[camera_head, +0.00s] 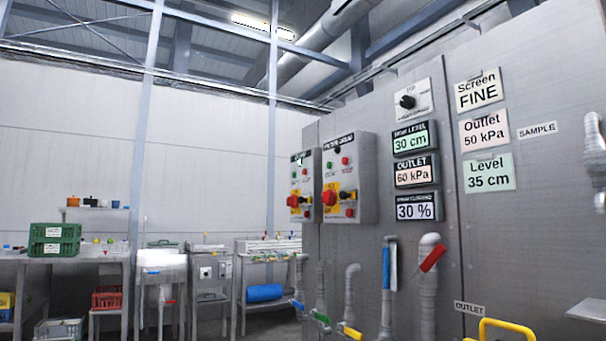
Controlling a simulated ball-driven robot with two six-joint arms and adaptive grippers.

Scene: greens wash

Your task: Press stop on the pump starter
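Two grey starter boxes are mounted side by side on the large steel cabinet, a left one (313,192) and a right one (364,180). Each has a dark label at the top, small green and red buttons, and a red rotary knob on a yellow plate. The left knob (293,201) and right knob (327,198) both face me. The right box also shows a red button (345,160) high up and another red button (350,212) at the bottom. The labels are too small to read surely, so I cannot tell which is the pump starter. Neither gripper is in view.
Displays (415,137) read 30 cm, 60 kPa and 30 %. Signs (479,90) read FINE, 50 kPa and 35 cm. Valved pipes (428,280) stand below the boxes. A yellow handle (498,325) is at the lower right. Benches with a green crate (54,240) stand at left.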

